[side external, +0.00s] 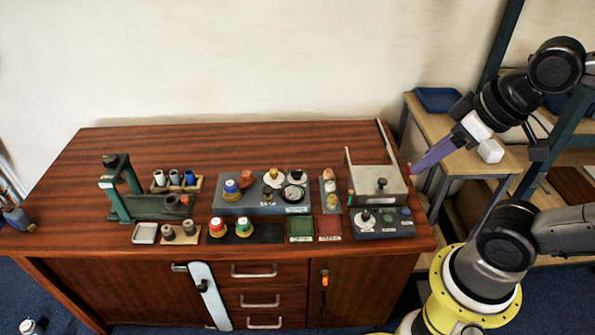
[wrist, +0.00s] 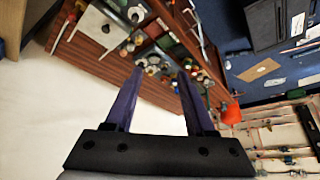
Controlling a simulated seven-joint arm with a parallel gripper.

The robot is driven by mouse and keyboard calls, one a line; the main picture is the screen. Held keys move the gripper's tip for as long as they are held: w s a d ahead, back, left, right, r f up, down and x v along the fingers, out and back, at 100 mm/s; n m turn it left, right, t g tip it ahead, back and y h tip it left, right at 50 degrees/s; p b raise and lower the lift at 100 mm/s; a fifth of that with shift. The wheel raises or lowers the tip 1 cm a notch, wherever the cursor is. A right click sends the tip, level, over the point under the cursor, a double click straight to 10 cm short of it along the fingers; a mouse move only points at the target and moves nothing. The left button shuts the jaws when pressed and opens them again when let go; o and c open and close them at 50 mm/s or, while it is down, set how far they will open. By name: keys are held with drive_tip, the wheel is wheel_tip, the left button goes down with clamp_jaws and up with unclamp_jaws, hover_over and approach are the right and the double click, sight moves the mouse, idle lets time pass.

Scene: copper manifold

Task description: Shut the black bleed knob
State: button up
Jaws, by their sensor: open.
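The small labels are too small to read, so I cannot tell for certain which black knob is the bleed knob. One black knob on a white disc (side external: 365,216) sits on the dark panel (side external: 378,230) at the bench's right front. Another black knob (side external: 382,184) stands on the pale grey box (side external: 370,196) just behind that panel. A black knob on a white disc also shows in the wrist view (wrist: 137,14). My gripper (side external: 411,168), with purple fingers, is above the bench's right edge, touching nothing I can see. The wrist view shows its fingers (wrist: 160,74) apart and empty.
A grey block (side external: 255,209) with coloured knobs and a gauge stands mid-bench. A green press (side external: 118,188) stands at the left. A thin upright post (side external: 386,143) rises behind the pale box. The bench's rear left is clear.

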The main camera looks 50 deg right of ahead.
drive_tip(key=shift+o, duration=1.3)
drive_tip(key=shift+r+m, duration=0.25)
drive_tip(key=shift+m, duration=0.15)
drive_tip(key=w+d+r+m, duration=0.1)
drive_tip(key=w+r+m, duration=0.25)
drive_tip(key=w, duration=0.55)
drive_tip(key=w+r+m, duration=0.2)
drive_tip(key=w+r, duration=0.3)
drive_tip(key=w, duration=0.3)
drive_tip(key=m+g, duration=0.3)
drive_tip(key=g, duration=0.3)
hover_over(297, 171)
wheel_tip(297, 171, down, 26)
wheel_tip(297, 171, down, 14)
drive_tip(key=shift+r, duration=0.15)
